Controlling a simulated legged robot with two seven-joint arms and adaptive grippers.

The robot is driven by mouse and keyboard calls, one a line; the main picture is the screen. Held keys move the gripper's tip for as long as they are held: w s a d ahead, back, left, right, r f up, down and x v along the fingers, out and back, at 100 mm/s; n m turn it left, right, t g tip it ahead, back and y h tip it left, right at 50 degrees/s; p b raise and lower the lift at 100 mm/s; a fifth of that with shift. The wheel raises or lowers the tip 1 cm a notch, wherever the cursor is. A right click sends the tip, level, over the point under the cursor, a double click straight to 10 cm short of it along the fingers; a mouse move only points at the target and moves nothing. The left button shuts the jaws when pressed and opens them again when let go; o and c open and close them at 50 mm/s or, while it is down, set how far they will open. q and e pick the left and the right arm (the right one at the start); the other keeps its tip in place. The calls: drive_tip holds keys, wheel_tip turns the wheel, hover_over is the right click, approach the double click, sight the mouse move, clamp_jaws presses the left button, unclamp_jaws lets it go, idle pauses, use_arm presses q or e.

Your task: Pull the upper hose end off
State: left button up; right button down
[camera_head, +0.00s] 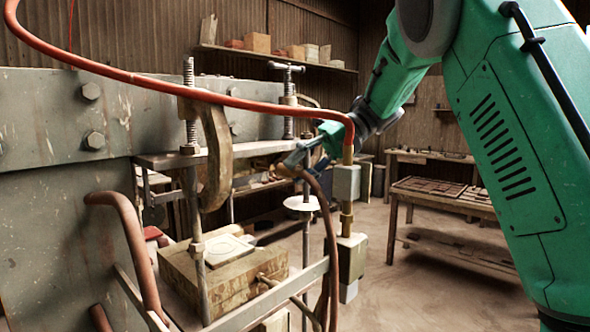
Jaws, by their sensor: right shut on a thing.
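My right gripper (301,154) reaches in from the right, behind the bend of the orange hose (230,100). It is shut, with its fingertips at the upper end of a red-brown hose (328,225); the exact contact is too small to make out. That hose curves over and hangs down past the left side of the grey valve blocks (346,183). The orange hose bends down onto the brass fitting (347,154) above the upper block and looks seated there. My left gripper is not in view.
The press frame (60,120) with threaded rods fills the left. A shelf (270,55) holds boxes.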

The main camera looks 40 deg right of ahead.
drive_tip(key=shift+w+d, duration=0.1)
drive_tip(key=shift+w, duration=0.1)
drive_tip(key=c, duration=1.6)
unclamp_jaws()
drive_tip(key=shift+s, duration=0.1)
drive_tip(key=v, duration=1.2)
